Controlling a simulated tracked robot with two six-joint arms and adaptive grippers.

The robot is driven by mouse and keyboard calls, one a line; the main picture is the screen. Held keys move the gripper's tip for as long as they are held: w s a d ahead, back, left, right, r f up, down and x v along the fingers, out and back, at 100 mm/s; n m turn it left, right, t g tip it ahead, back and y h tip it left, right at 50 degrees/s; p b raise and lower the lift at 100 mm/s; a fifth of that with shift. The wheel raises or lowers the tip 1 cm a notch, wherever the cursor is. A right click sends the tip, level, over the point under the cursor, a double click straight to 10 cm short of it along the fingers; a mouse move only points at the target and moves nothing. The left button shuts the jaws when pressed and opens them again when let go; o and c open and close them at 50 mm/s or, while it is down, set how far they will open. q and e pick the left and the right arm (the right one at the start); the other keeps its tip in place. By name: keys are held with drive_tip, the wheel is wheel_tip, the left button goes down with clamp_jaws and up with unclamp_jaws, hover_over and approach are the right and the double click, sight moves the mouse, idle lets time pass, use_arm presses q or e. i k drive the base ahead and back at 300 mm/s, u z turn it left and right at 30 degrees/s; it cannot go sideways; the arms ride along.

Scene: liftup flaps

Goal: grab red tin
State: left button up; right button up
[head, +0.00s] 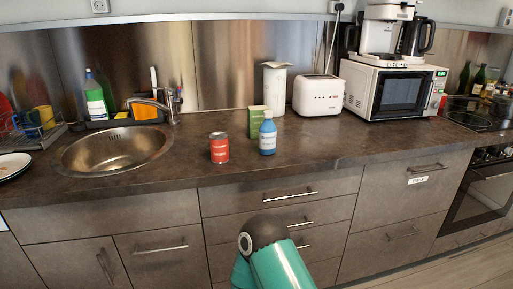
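The red tin (219,149) stands upright on the dark countertop, right of the sink, with its silver lid on top and a white band on its label. A blue bottle (267,136) with a white label stands just to its right, and a green box (256,121) stands behind the bottle. Part of my own arm, teal with a dark round joint, rises from the bottom of the head view in front of the drawers, below the counter edge. Neither gripper shows in the view. Nothing touches the tin.
A round sink (114,151) with a faucet lies to the left. A white toaster (318,96), a white canister (274,90) and a microwave (395,91) stand at the back right. The countertop (185,168) in front of the tin is clear. Drawers with handles are below.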

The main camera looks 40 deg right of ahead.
sight(219, 140)
drive_tip(key=z, duration=0.6)
drive_tip(key=i, duration=1)
